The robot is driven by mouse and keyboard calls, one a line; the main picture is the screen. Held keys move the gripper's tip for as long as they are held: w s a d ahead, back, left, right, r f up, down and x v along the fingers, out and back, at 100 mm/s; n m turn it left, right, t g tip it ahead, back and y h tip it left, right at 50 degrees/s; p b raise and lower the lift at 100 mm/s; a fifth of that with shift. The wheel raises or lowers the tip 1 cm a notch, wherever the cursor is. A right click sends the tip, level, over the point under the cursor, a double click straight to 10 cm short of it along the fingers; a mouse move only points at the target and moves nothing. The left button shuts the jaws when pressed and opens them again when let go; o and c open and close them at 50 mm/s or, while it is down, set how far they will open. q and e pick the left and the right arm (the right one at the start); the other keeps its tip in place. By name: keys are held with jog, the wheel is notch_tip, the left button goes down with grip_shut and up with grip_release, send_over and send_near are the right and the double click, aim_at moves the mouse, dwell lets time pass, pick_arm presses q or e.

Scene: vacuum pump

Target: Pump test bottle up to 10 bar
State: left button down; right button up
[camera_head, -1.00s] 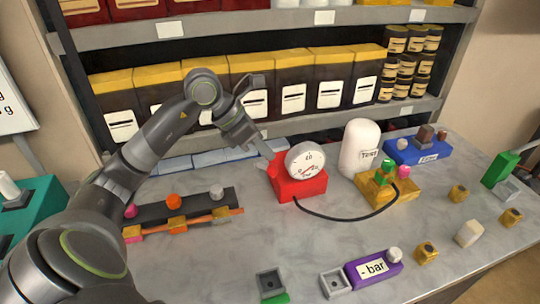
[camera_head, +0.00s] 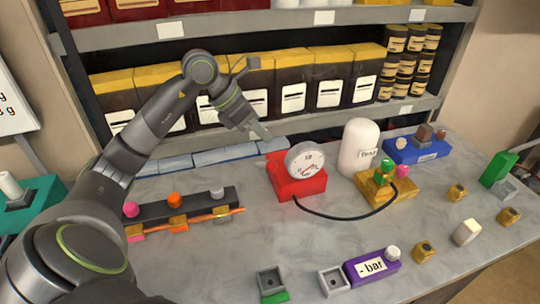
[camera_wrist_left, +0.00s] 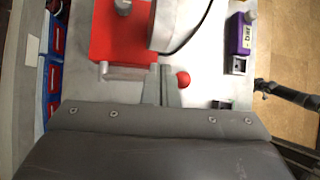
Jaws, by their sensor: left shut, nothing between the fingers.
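The red pump base (camera_head: 297,184) carries a round white gauge (camera_head: 305,160); its reading is too small to tell. A black hose (camera_head: 333,216) runs from it to a yellow block (camera_head: 382,194) with green and pink knobs. The white test bottle (camera_head: 358,146) stands upright beside that block. My left gripper (camera_head: 266,135) is shut and empty, behind and above the red pump. In the left wrist view its fingers (camera_wrist_left: 158,86) are near the red base (camera_wrist_left: 118,35), and a red ball (camera_wrist_left: 183,79) shows beside them; I cannot tell whether they touch.
A purple "- bar" block (camera_head: 374,268) lies at the front. A dark block with coloured knobs (camera_head: 170,207) is at the left, and a blue block (camera_head: 416,150) at the back right. Small yellow blocks stand on the right. Shelves of packages rise behind.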

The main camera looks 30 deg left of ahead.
pick_arm(q)
jog(key=shift+w+a+r+p, duration=0.2)
jog(key=shift+w+a+r, duration=0.2)
jog(key=shift+r, duration=0.2)
jog(key=shift+w+a+r+p, duration=0.25)
jog(key=shift+a+r, duration=0.1)
jog(key=shift+r, duration=0.25)
